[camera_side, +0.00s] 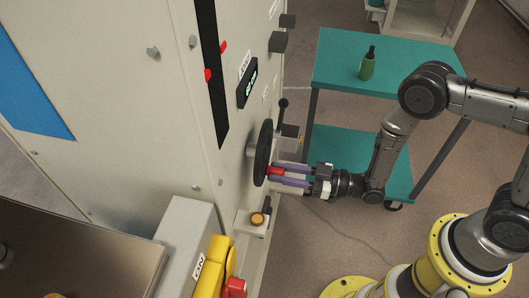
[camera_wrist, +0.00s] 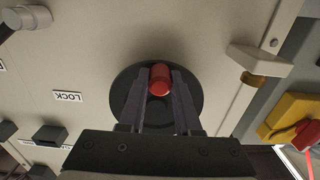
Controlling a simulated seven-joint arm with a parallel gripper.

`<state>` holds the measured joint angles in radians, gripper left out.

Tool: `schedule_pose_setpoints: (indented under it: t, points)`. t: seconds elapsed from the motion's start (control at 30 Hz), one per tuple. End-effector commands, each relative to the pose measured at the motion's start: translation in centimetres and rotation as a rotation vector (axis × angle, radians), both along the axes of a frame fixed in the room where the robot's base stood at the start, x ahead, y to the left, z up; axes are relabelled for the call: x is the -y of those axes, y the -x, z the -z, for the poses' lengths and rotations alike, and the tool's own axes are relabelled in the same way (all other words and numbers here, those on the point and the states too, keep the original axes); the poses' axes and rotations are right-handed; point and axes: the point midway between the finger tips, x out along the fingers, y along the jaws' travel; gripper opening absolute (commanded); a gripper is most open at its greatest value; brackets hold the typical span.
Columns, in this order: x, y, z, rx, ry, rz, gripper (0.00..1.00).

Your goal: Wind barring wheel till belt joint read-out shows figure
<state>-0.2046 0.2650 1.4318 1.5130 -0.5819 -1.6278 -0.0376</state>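The black barring wheel (camera_side: 262,152) is on the side face of the pale cabinet. It also shows in the wrist view as a dark disc (camera_wrist: 128,92) with a red handle knob (camera_wrist: 160,80) near its upper rim. My gripper (camera_side: 277,175) reaches in from the right, fingers on either side of the red knob. In the wrist view the fingertips (camera_wrist: 162,75) lie close against both sides of the knob and appear shut on it. A small dark read-out (camera_side: 248,88) with green figures is above the wheel; its figures are too small to read.
A black-knobbed lever (camera_side: 283,108) projects just above the wheel. An amber button (camera_side: 257,218) is below it. A yellow-and-red switch (camera_side: 222,265) stands at lower front. A teal cart (camera_side: 335,60) with a green bottle (camera_side: 367,65) is behind my arm. A LOCK label (camera_wrist: 68,97) shows left of the wheel.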

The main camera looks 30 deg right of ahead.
Motion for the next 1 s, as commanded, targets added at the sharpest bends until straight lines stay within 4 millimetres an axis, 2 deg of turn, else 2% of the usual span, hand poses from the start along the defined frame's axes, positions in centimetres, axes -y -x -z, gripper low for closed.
schedule_pose_setpoints:
  t: [0.03, 0.13, 0.37, 0.73, 1.0]
  points:
    - [0.0, 0.0, 0.0, 0.000, 0.000, 0.000, 0.17]
    - [0.0, 0.0, 0.0, 0.000, 0.000, 0.000, 0.00]
    - [0.1, -0.1, 0.0, 0.011, 0.011, 0.001, 0.00]
    - [1.7, -1.7, -0.6, 0.263, 0.257, 0.002, 0.00]
    - [1.9, -1.9, -0.7, 0.301, 0.297, 0.000, 0.00]
